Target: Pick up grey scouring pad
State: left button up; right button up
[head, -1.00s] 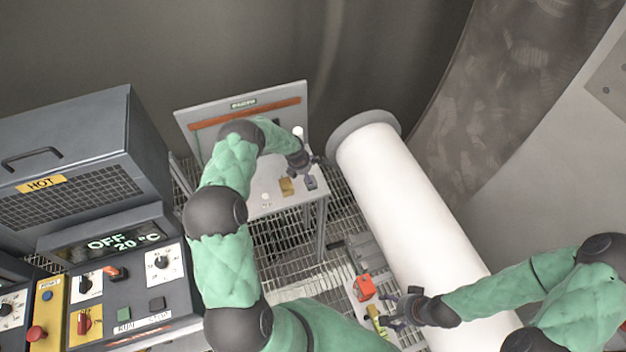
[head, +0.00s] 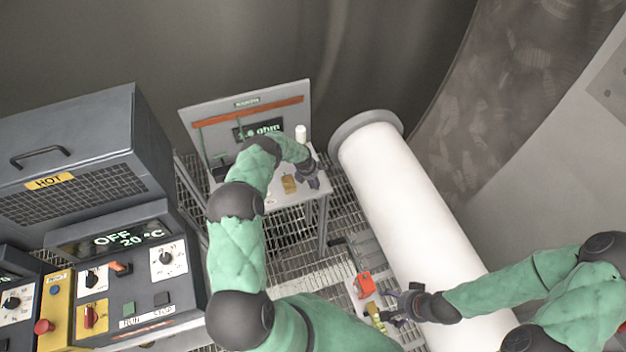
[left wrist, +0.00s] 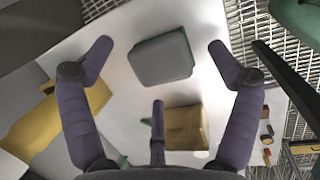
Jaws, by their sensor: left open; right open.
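The grey scouring pad (left wrist: 162,58), a rounded grey block with a darker greenish side, lies on the pale bench top in the left wrist view. My left gripper (left wrist: 155,62) is open above it, with fingers spread to either side and a third finger below it in the picture. No finger visibly touches the pad. In the head view my left gripper (head: 312,180) is over the right part of the small bench and largely covers the pad. My right gripper (head: 388,318) is open, low beside the white cylinder, away from the pad.
A tan block (left wrist: 185,128) lies close to the pad, and a yellow piece (left wrist: 55,122) lies to the left. A large white cylinder (head: 415,215) lies to the right. A red object (head: 365,285) is near my right gripper.

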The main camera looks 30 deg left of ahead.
pick_arm(q)
jog(key=shift+w+f, duration=0.2)
jog(key=shift+f, duration=0.45)
jog(key=c, duration=1.4)
jog(key=shift+r, duration=0.15)
